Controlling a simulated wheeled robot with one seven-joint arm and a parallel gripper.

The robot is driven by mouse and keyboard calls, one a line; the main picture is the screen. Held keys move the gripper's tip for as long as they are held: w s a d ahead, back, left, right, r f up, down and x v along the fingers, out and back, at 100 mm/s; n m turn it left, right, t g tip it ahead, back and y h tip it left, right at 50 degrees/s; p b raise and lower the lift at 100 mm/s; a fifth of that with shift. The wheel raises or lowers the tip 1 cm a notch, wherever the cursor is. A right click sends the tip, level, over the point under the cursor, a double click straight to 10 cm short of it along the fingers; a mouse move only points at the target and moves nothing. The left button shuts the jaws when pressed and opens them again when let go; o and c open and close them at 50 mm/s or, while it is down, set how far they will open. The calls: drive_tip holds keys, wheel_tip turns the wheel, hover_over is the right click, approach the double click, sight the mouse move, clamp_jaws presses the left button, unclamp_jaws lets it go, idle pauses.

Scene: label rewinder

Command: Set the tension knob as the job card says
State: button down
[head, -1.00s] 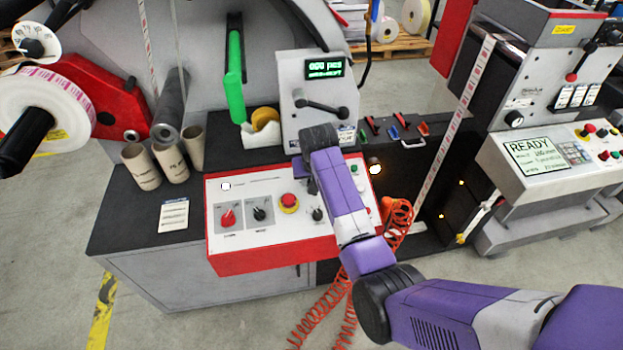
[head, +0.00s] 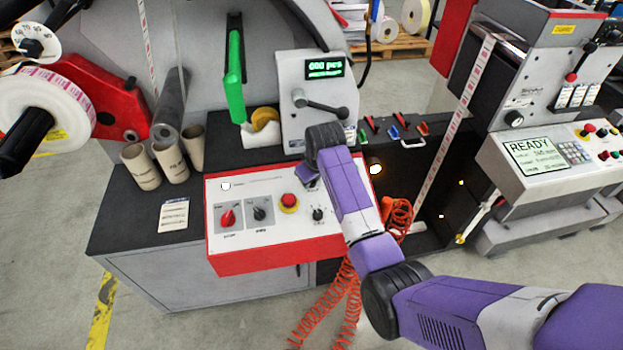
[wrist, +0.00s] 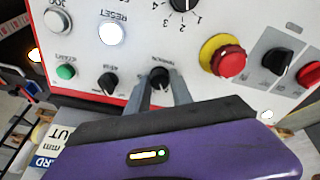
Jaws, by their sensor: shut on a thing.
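The tension knob (wrist: 160,76) is a small black knob on the white, red-edged control panel (wrist: 215,12), with lettering beside it. My gripper (wrist: 163,90) has its two grey fingers on either side of the knob and is shut on it. In the head view my gripper (head: 309,181) reaches down to the back part of the panel, and its body hides the knob there. The knob's pointer and scale are too small and covered to read.
Close by are a dial knob with numbers (wrist: 182,4), a red stop button (wrist: 229,61), a black knob (wrist: 108,83), a green button (wrist: 66,72) and a white reset button (wrist: 111,33). A grey unit with a lever (head: 318,95) stands behind.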

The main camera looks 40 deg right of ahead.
drive_tip(key=shift+n, duration=0.6)
drive_tip(key=c, duration=1.1)
unclamp_jaws()
drive_tip(key=shift+c, duration=0.2)
drive_tip(key=b+v, duration=0.1)
drive_tip(key=v, duration=0.7)
drive_tip(key=shift+d+f, duration=0.1)
